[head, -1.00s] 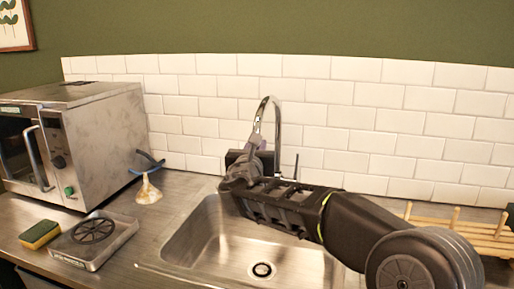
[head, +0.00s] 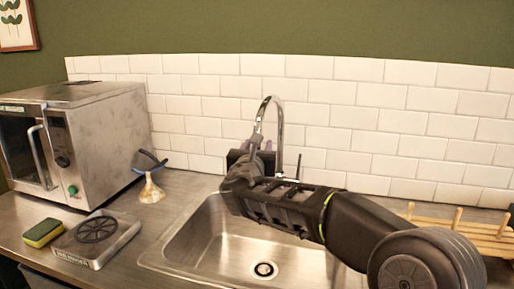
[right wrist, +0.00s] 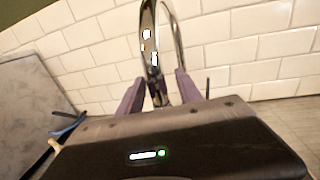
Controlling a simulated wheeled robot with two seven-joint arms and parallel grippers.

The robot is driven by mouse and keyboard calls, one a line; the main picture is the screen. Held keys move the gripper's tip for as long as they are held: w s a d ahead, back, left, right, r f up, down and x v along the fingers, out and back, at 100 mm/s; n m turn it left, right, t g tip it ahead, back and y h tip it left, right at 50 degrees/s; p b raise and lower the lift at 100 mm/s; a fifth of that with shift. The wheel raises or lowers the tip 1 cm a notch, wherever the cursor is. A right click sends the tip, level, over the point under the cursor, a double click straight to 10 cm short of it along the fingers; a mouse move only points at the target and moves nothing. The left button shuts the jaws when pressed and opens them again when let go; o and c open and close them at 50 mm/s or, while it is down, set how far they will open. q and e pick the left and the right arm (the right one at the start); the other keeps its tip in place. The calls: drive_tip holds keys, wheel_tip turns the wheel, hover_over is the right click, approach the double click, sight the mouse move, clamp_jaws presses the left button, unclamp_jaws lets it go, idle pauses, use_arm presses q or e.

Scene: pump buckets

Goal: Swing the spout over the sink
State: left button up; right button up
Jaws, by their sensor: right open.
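The chrome gooseneck spout (head: 281,125) rises behind the sink, and its arch bends to the left in the head view. The steel sink (head: 225,249) is empty, with a drain in its floor. My right gripper (head: 256,142) is open at the spout's hanging end, behind the sink's back left part. In the right wrist view the purple fingers (right wrist: 157,85) stand on either side of the spout (right wrist: 148,25), with visible room between. I cannot tell whether either finger touches it. The spout's base is partly hidden by my wrist. My left gripper is not in view.
A microwave (head: 105,135) stands at the left. In front of it are a sponge (head: 42,232) and a metal tray (head: 120,245). A small funnel-shaped item (head: 151,190) is near the wall. A wooden rack (head: 460,235) is at the right. White tiles close off the back.

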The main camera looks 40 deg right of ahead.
drive_tip(key=v, duration=0.8)
drive_tip(key=shift+b, duration=0.45)
drive_tip(key=shift+d, duration=0.1)
